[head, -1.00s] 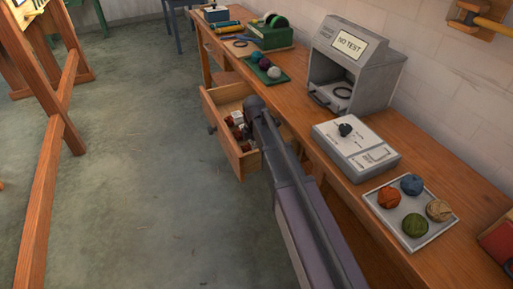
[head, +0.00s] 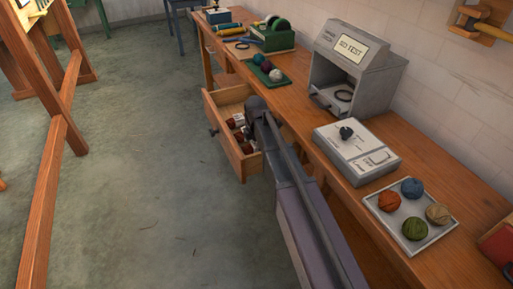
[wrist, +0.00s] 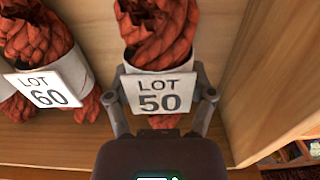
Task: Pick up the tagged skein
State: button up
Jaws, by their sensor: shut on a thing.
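A rust-red skein (wrist: 158,35) with a white paper band and a tag (wrist: 160,92) reading LOT 50 is in the upper middle of the wrist view. My gripper (wrist: 160,82) has a finger on each side of its band and is shut on it. A similar skein (wrist: 38,38) with a tag reading LOT 60 lies to its left. In the head view, red skeins (head: 237,136) show in the open drawer (head: 254,164). My arm reaches over the drawer's right side and hides my gripper there.
The drawer's wooden side wall (wrist: 275,75) stands close on the right in the wrist view. On the bench are a tray (head: 438,233) of coloured balls, a grey console (head: 345,155), a grey test booth (head: 372,75) and a green board (head: 258,76) with balls.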

jog(key=shift+r+p, duration=4.35)
jog(key=shift+r, duration=0.2)
jog(key=shift+r, duration=0.1)
notch_tip(320, 180, up, 30)
jog(key=p, duration=3)
jog(key=shift+s, duration=0.15)
